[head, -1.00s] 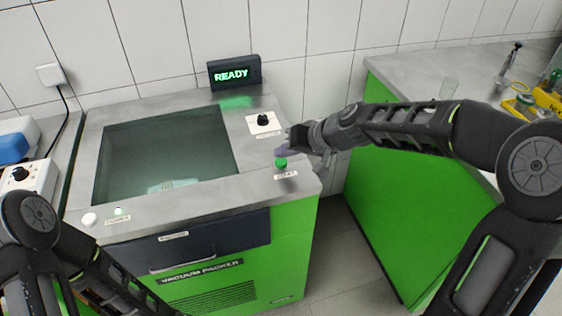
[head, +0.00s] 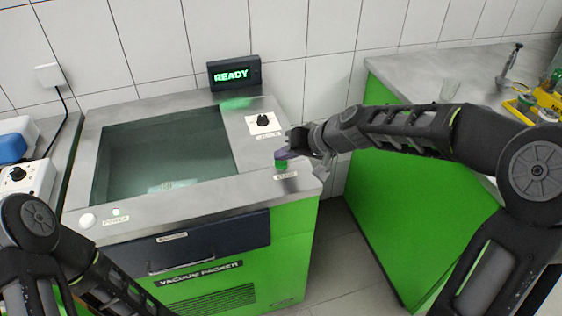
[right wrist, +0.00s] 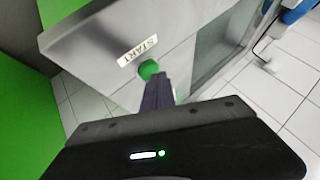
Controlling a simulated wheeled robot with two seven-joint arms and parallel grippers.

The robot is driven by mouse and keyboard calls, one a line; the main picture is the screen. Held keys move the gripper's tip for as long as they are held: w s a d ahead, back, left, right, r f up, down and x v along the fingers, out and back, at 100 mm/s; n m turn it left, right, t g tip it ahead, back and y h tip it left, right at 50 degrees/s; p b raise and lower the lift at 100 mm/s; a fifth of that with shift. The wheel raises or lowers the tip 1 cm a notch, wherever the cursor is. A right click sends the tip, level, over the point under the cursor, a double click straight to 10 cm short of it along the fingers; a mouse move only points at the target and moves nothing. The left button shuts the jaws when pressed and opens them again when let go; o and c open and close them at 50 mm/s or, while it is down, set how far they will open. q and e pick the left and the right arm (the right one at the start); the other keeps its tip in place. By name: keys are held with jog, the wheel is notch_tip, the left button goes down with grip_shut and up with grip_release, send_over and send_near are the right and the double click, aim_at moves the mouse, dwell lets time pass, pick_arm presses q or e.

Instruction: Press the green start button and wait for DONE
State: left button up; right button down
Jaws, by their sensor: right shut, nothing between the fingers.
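The green start button (head: 281,163) stands on the right part of the vacuum packer's grey top, above its START label (head: 286,176). It also shows in the right wrist view (right wrist: 149,69). My right gripper (head: 283,154) is shut and empty, its fingertips right at the button and overlapping its upper side. I cannot tell whether they touch it. In the right wrist view the shut fingers (right wrist: 158,90) point at the button. The display (head: 232,73) at the back of the packer reads READY in green. My left arm shows at the lower left; its gripper is out of view.
A black knob (head: 263,121) on a white plate sits behind the button. The glass lid (head: 165,155) fills the left of the packer's top. A white button (head: 88,220) is at its front left. A counter with tools (head: 520,95) stands to the right.

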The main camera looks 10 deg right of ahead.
aim_at(284, 163)
jog(key=shift+f+b, duration=0.35)
jog(key=shift+b, duration=0.05)
jog(key=shift+r, duration=0.1)
dwell(0.5)
jog(key=shift+r+p, duration=0.6)
jog(key=shift+r, duration=0.25)
jog(key=shift+r+p, duration=1.75)
jog(key=shift+r, duration=0.8)
jog(key=shift+f, duration=0.1)
